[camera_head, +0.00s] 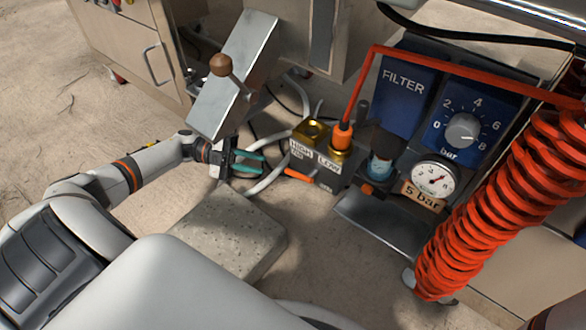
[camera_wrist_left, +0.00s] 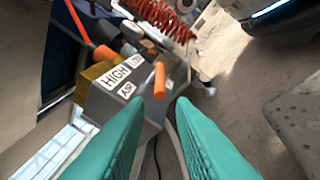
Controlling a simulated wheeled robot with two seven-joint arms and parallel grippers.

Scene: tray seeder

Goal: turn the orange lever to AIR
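The orange lever (camera_head: 299,175) sticks out of the low front of a valve block (camera_head: 323,165) with HIGH and LOW labels. In the left wrist view the lever (camera_wrist_left: 159,80) stands ahead of my fingertips, roughly in line with the gap between them. The AIR label (camera_wrist_left: 127,90) is on the block to the left of the lever there; the lever is not over it. My left gripper (camera_head: 266,165) has teal fingers, open and empty, just short of the lever; the fingers also show in the left wrist view (camera_wrist_left: 160,103). My right gripper is out of view.
An orange plug (camera_head: 342,135) with a red hose sits on the block. To the right are the FILTER unit (camera_head: 404,92), a regulator knob (camera_head: 463,129), a gauge (camera_head: 434,178) and a coiled red hose (camera_head: 490,195). A tilted metal plate (camera_head: 238,85) stands above my left wrist. A stone slab (camera_head: 225,235) lies below.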

